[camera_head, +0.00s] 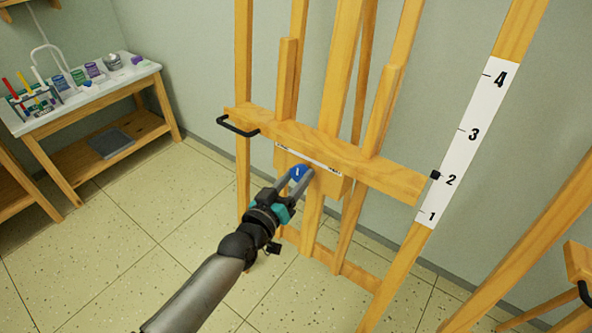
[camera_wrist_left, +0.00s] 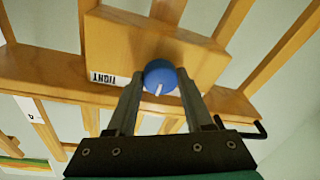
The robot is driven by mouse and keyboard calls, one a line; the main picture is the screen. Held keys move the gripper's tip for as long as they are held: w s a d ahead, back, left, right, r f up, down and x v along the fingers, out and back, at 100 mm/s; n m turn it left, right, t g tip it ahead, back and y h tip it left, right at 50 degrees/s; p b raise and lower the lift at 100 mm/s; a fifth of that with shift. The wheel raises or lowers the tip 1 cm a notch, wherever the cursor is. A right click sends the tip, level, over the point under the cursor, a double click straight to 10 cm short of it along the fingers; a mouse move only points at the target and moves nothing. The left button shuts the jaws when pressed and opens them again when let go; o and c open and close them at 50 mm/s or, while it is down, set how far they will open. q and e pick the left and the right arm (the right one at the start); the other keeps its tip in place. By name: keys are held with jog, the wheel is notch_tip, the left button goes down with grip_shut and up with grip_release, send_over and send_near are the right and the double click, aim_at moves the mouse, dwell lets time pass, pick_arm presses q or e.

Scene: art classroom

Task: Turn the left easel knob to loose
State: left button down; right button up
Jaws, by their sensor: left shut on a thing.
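The blue easel knob (camera_head: 298,172) sits on a wooden block (camera_head: 328,182) below the crossbar of the wooden easel (camera_head: 330,142). It also shows in the left wrist view as a round blue knob (camera_wrist_left: 160,75) with a white pointer line. My left gripper (camera_head: 296,180) has its fingers on both sides of the knob and is shut on it; the fingers also show in the left wrist view (camera_wrist_left: 160,92). A white label strip with "TIGHT" (camera_wrist_left: 108,78) shows beside the knob; the rest of the strip is hidden there. My right gripper is not in view.
A black handle (camera_head: 238,128) sticks out at the crossbar's left end. A white numbered scale (camera_head: 470,140) with a black pointer runs up the right leg. A side table (camera_head: 150,75) with paint jars stands at back left.

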pick_arm(q)
jog(key=n+p, duration=0.2)
jog(key=n, duration=0.1)
jog(key=shift+r+n+y, duration=0.15)
jog(key=shift+n+y, duration=0.25)
jog(key=n+p, duration=0.2)
jog(key=n, duration=0.2)
jog(key=shift+g+y, duration=0.3)
jog(key=shift+y, duration=0.1)
jog(key=shift+r+n+p, duration=0.1)
jog(key=shift+n+p, duration=0.45)
jog(key=shift+n, duration=0.75)
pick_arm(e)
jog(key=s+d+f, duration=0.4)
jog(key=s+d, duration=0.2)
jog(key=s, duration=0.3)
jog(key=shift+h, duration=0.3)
pick_arm(q)
jog(key=shift+p, duration=0.3)
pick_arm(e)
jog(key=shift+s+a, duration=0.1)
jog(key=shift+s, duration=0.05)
pick_arm(q)
jog(key=shift+c, duration=1.5)
grip_release()
jog(key=shift+s, duration=0.1)
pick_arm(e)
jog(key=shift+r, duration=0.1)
